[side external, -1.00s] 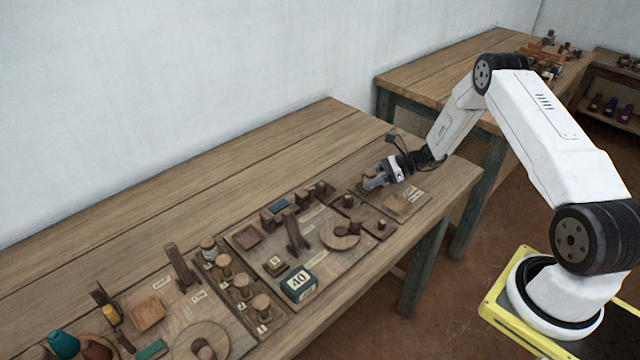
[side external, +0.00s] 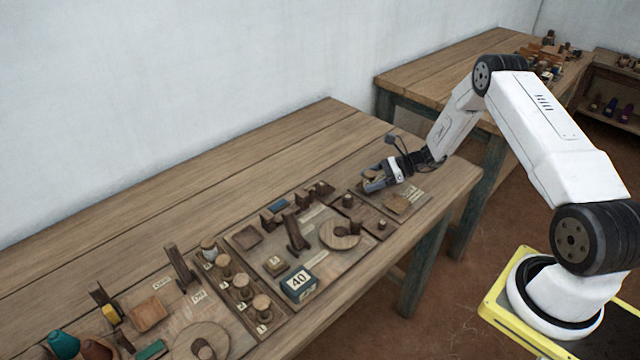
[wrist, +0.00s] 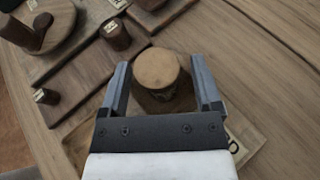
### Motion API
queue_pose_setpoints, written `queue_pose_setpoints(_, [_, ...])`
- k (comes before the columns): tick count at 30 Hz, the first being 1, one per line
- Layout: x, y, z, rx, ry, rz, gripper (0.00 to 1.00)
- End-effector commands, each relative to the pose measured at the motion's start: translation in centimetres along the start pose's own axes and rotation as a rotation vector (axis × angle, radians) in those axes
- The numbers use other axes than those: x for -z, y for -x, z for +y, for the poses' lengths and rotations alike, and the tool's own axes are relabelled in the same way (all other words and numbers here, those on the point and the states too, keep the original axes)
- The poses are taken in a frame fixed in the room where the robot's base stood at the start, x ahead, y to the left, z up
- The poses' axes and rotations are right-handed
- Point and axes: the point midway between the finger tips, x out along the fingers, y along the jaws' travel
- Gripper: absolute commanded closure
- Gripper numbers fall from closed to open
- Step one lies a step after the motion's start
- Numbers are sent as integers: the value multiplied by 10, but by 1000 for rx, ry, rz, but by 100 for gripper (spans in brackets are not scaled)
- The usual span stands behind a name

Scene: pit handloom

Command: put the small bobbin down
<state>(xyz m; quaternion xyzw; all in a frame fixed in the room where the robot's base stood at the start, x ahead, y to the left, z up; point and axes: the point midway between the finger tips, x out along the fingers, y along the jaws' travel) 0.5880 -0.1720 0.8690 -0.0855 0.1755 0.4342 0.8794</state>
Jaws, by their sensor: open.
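The small bobbin (wrist: 156,72) has a round, tan wooden top and stands upright between my fingers in the wrist view. My gripper (wrist: 163,90) is open, with one finger on each side of the bobbin and a visible gap at each side. In the side external view my gripper (side external: 372,184) is low over the right end of the near table, and the bobbin is mostly hidden by the fingers. The bobbin seems to rest on a wooden board with a paper label; its base is partly hidden.
A small dark peg (wrist: 116,34) and another peg (wrist: 46,97) stand on a strip left of my gripper. A round wooden disc (side external: 340,233) with an upright peg lies further left. Bare tabletop (wrist: 262,60) lies right of my gripper in the wrist view.

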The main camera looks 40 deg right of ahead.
Motion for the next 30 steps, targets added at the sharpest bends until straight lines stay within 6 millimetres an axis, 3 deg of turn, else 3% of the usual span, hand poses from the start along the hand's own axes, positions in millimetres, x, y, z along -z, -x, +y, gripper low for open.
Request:
queue_pose_setpoints(8, [-1, 21, -1, 2, 0, 0, 18])
queue_pose_setpoints(21, [-1, 90, -1, 2, 0, 0, 18])
queue_pose_setpoints(30, [-1, 118, 0, 1, 0, 0, 18])
